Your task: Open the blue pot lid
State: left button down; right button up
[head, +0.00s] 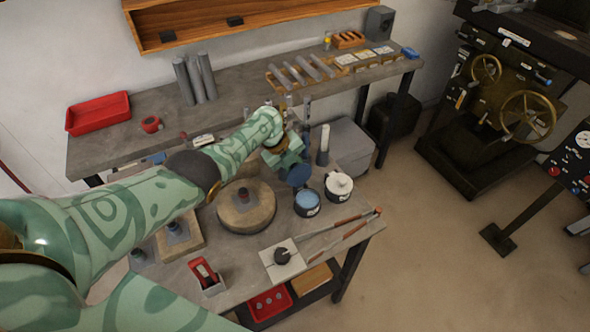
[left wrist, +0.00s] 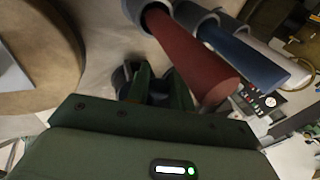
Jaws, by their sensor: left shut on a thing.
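The blue pot (head: 307,204) stands on the near bench, dark-walled with a pale label; its round top shows light blue. A dark blue disc, seemingly the blue lid (head: 298,177), is just above and behind it, under my left gripper (head: 288,160). The gripper is shut on it, and the disc looks tilted and apart from the pot. In the left wrist view, the fingers (left wrist: 155,88) close on something dark, mostly hidden by the gripper body. A second pot with a white lid (head: 339,185) stands to the right. My right gripper is not in view.
A round wooden block (head: 246,208) is left of the pot. A white plate with a dark knob (head: 283,258) and long rods (head: 340,232) lie in front. Red and blue cylinders (left wrist: 190,55) in grey sleeves are close to the gripper in the wrist view.

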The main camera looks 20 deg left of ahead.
pick_arm(q)
jog(key=shift+f, duration=0.1)
jog(key=c, duration=1.3)
grip_release()
jog(key=shift+o, duration=0.2)
jog(key=p+v, duration=0.9)
jog(key=v, duration=0.7)
jog(key=shift+a, duration=0.15)
